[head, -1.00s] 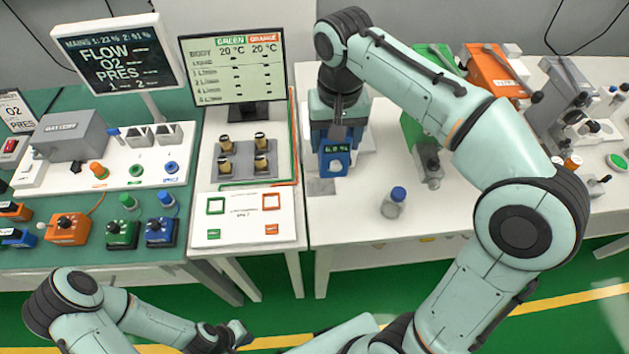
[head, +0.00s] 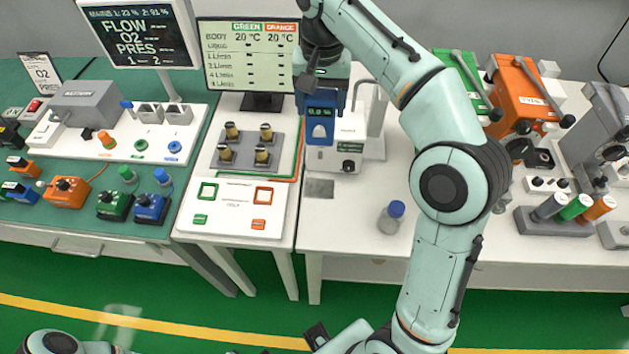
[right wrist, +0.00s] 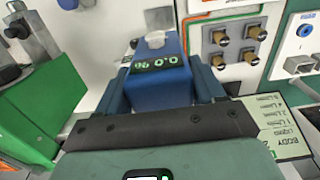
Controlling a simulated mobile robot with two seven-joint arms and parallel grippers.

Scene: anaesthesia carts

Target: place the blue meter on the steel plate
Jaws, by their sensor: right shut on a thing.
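The blue meter (head: 320,118), a small box with a lit display, hangs upright in my right gripper (head: 319,88). The gripper is shut on its upper part. In the right wrist view the meter (right wrist: 160,88) sits between the two fingers, its display facing the camera. The steel plate (head: 319,188) is a bare grey square on the white table, below the meter in the head picture. The meter appears clear of the plate; its exact height is hard to tell.
A white device with a knob (head: 349,164) stands just behind and right of the meter. A blue-capped bottle (head: 391,218) stands right of the plate.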

